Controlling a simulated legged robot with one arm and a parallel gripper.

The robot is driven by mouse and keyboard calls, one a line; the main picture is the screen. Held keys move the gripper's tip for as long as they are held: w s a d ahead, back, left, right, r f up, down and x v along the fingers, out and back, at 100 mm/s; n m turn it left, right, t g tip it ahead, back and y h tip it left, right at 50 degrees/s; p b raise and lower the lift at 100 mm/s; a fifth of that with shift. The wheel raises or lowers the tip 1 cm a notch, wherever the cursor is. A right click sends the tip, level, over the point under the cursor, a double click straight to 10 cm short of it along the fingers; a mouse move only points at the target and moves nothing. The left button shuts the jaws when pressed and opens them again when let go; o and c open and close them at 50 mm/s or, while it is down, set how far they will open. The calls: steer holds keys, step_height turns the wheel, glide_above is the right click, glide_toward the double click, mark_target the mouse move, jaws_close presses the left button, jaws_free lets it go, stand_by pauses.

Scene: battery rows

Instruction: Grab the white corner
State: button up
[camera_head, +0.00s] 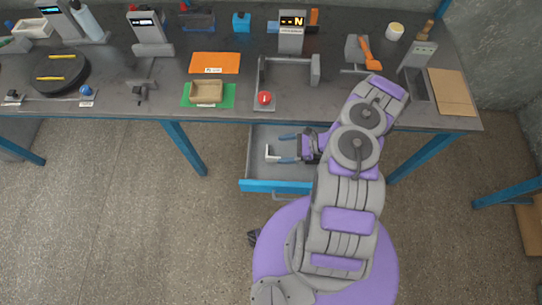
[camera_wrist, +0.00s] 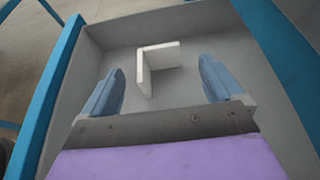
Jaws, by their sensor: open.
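The white corner (camera_wrist: 145,68) is a small L-shaped piece lying in the open grey drawer (camera_wrist: 200,26). In the wrist view it sits between and just beyond the two blue fingers of my gripper (camera_wrist: 163,85), nearer the left finger. In the head view the white corner (camera_head: 271,154) shows at the left inside the drawer (camera_head: 262,186), just by the fingertips of my gripper (camera_head: 279,147). My gripper is open and empty, reaching into the drawer from the right. No contact with the corner is visible.
The drawer is pulled out under the table (camera_head: 350,95), whose front edge lies close above my gripper. On the table are a stand with a red button (camera_head: 265,98), a tan tray (camera_head: 206,91) on a green mat, and an orange-handled tool (camera_head: 369,54).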

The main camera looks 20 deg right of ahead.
steer(key=b+x, duration=0.1)
steer(key=x, duration=0.5)
steer(key=shift+a, duration=0.15)
steer(key=shift+c, duration=0.3)
steer(key=c, duration=1)
steer(key=shift+r, duration=0.1)
